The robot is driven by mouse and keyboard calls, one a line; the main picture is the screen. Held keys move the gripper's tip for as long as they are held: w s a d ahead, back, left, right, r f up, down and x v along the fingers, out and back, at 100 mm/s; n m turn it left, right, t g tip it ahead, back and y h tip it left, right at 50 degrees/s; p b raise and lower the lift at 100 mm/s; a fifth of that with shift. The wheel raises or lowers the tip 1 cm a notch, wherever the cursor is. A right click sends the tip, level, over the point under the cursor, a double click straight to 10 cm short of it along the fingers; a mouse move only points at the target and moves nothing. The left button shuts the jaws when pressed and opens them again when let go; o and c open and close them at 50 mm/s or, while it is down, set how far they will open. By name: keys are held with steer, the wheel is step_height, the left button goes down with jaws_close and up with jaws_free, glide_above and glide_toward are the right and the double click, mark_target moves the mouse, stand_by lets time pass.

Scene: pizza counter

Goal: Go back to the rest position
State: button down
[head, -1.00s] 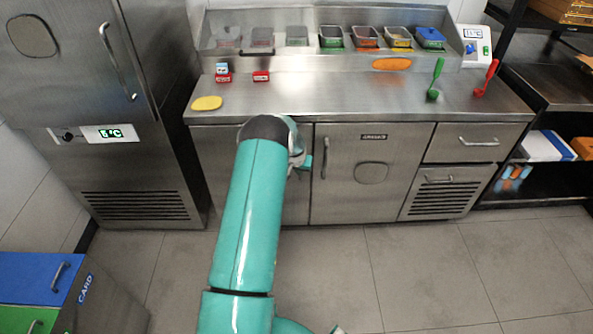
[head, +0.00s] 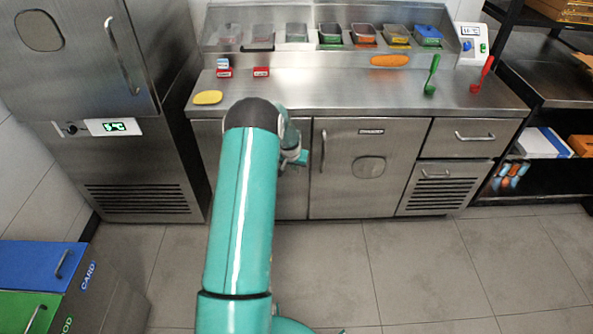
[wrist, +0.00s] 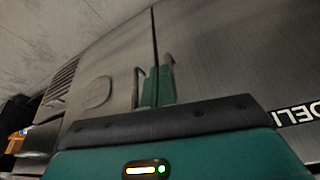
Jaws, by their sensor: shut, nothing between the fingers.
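My gripper (head: 301,158) shows small in the head view, partly hidden behind my own teal arm, in front of the counter's cabinet doors and below the worktop edge. In the wrist view its teal fingers (wrist: 157,84) are together and hold nothing.
The steel counter (head: 330,88) carries a yellow sponge (head: 207,97), small red-and-white boxes, an orange oval item (head: 390,60), and green and red utensils. A fridge (head: 100,150) stands left, a shelf rack (head: 555,90) right, coloured bins (head: 40,265) lower left. Floor is open.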

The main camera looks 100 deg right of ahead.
steer(key=v, duration=0.5)
steer(key=shift+r, duration=0.1)
